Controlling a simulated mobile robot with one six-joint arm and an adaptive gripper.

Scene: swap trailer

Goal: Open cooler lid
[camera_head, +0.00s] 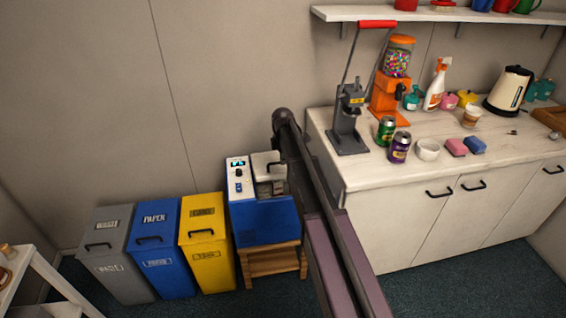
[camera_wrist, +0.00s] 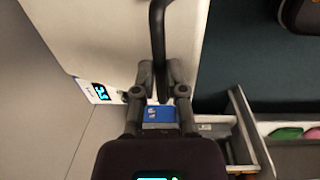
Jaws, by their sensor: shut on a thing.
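The cooler (camera_head: 264,220) is a blue box with a white top, on a low wooden stand in the head view. A control panel with a lit display (camera_head: 238,172) is at its top left; the display also shows in the wrist view (camera_wrist: 100,91).
Grey (camera_head: 105,250), blue (camera_head: 155,245) and yellow (camera_head: 205,245) bins stand left of the cooler. A white counter (camera_head: 365,182) with a can press, cans and a kettle stands to the right. A white shelf stand (camera_head: 45,275) is at the lower left.

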